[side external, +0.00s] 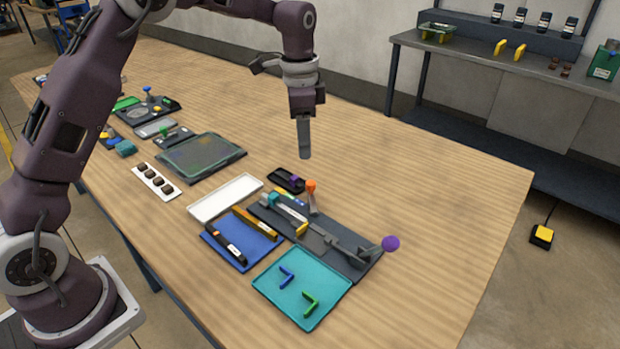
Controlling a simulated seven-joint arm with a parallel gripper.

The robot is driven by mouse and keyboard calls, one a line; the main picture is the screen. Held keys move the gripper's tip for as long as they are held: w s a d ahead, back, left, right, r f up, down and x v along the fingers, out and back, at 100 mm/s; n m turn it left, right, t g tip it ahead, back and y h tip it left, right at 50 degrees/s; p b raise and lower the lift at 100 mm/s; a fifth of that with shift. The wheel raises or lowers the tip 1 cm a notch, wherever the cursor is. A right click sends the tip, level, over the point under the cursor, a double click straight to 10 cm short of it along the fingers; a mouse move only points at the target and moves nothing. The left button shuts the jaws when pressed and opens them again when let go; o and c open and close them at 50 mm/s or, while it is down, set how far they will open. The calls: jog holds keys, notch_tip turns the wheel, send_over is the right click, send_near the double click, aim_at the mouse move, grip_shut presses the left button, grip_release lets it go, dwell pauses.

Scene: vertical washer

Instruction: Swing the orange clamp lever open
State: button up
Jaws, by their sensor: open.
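The orange-tipped clamp lever (311,187) stands upright at the back edge of a dark grey fixture plate (345,262), right of the table's middle. Its lower part is grey. The fixture also carries a pale blue-ended bar (288,209), a yellow piece (301,230) and a grey rod (340,243). My gripper (304,155) points straight down above the table, above the lever in the picture and apart from it. It is open and appears empty; its fingers are seen edge-on, so the gap between them is hidden.
A purple ball (390,243) sits at the fixture's right end. A small black tray (287,181) lies left of the lever. A blue tray (243,251), a teal tray (268,279) and a white tray (225,197) lie close by. The table's right side is clear.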

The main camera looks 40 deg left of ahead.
jog(key=m, duration=0.1)
send_over(310, 182)
jog(key=shift+g, duration=0.3)
notch_tip(310, 182, down, 5)
jog(key=shift+f, duration=0.1)
notch_tip(310, 182, down, 7)
jog(key=shift+f, duration=0.1)
grip_shut()
dwell(0.8)
